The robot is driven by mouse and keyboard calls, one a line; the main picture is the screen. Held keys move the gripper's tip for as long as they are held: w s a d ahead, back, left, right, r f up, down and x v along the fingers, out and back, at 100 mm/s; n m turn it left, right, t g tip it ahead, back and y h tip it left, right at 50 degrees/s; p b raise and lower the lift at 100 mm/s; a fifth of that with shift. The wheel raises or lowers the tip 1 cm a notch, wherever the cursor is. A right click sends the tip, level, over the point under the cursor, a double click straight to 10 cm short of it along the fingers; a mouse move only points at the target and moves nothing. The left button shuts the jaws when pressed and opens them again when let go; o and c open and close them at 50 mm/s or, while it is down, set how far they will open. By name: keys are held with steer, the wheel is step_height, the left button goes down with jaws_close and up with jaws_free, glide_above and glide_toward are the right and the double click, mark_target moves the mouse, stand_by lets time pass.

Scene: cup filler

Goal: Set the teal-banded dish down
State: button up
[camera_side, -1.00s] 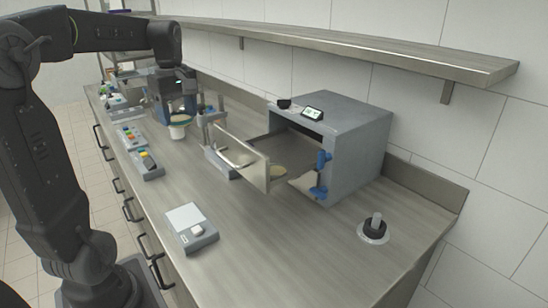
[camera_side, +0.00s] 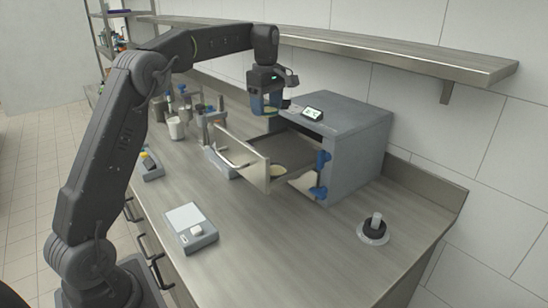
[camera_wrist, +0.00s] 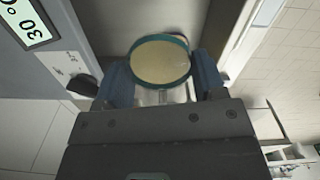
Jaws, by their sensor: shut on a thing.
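My gripper (camera_side: 266,106) is shut on the teal-banded dish and holds it in the air, above the open drawer of the grey box. The dish (camera_wrist: 160,62) is round, with a pale yellow face and a teal rim, and sits between the two blue fingers in the wrist view. In the side view it is small and partly hidden by the fingers. The drawer (camera_side: 240,158) is pulled out, with a light front panel.
The grey box (camera_side: 358,140) has a display (camera_wrist: 27,21) reading 30 °C and a black knob (camera_wrist: 83,84). A shelf (camera_side: 400,56) runs above.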

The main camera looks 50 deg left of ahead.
step_height(320, 180, down, 14)
steer(key=shift+a, duration=0.1)
stand_by(0.5)
steer(key=shift+f, duration=0.1)
steer(key=o, duration=0.9)
